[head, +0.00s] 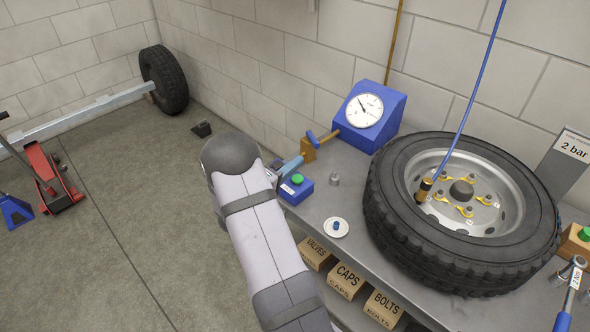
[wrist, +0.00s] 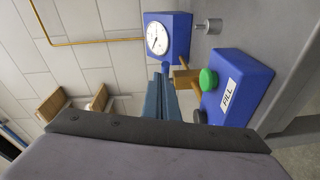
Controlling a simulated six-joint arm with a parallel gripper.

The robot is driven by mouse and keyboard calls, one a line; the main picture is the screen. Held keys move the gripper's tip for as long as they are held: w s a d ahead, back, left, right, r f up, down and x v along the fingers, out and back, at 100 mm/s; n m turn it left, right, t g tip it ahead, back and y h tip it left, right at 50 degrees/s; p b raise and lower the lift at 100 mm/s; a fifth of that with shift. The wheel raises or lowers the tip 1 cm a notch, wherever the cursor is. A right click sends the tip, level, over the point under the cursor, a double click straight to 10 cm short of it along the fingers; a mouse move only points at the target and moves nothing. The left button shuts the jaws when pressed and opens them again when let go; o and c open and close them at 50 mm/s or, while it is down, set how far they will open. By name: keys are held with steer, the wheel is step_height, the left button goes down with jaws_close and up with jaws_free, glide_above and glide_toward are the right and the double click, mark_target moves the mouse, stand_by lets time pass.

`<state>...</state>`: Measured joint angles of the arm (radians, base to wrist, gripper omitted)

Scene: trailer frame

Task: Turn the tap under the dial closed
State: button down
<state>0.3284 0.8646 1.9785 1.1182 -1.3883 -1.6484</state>
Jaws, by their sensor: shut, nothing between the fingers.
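The dial (head: 364,110) is a white round gauge on a blue sloped housing at the back of the bench; it also shows in the wrist view (wrist: 157,38). The tap is a brass block (head: 308,150) with a small blue lever (head: 312,136), joined to the housing by a brass pipe. In the wrist view the tap's block (wrist: 184,79) is just right of my fingertips, with the lever (wrist: 165,68) just ahead of them. My gripper (head: 297,162) is shut and empty, close to the tap; its blue fingers show in the wrist view (wrist: 160,80). Contact with the lever cannot be told.
A blue FILL box (head: 297,189) with a green button stands beside my gripper. A small metal fitting (head: 335,179), a white dish (head: 336,227) and a large tyre (head: 460,210) are on the bench. A blue hose (head: 473,90) runs down to the wheel. Labelled boxes (head: 346,281) sit below.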

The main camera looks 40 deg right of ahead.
steer(key=shift+s+a, duration=0.65)
steer(key=shift+s, duration=0.1)
steer(key=shift+d+f+b, duration=0.1)
steer(key=shift+f+b, duration=0.1)
steer(key=shift+b, duration=0.1)
steer(key=d+f+b, duration=0.1)
steer(key=b, duration=0.2)
steer(key=s+d+f+m+g+b, duration=0.1)
steer(key=b, duration=0.2)
steer(key=shift+s+d+f+m+h, duration=0.1)
steer(key=shift+d+f+m+h, duration=0.1)
steer(key=shift+m+h, duration=0.1)
steer(key=w+d+r+t+h+b, duration=0.25)
steer(key=w+r+t+b, duration=0.5)
steer(key=w+r, duration=0.75)
steer(key=w+a+r+n+t+y+b, duration=0.2)
steer(key=w+a+r+n+t+y, duration=0.6)
steer(key=w+y, duration=0.4)
steer(key=s+d+f+m+g, duration=0.2)
steer(key=s+f+m+g, duration=0.4)
steer(key=s+g, duration=0.2)
steer(key=s+d+f+m+g, duration=0.2)
steer(key=s+f+m+g, duration=0.5)
steer(key=s, duration=0.4)
steer(key=shift+f+g, duration=0.15)
steer(key=shift+g, duration=0.2)
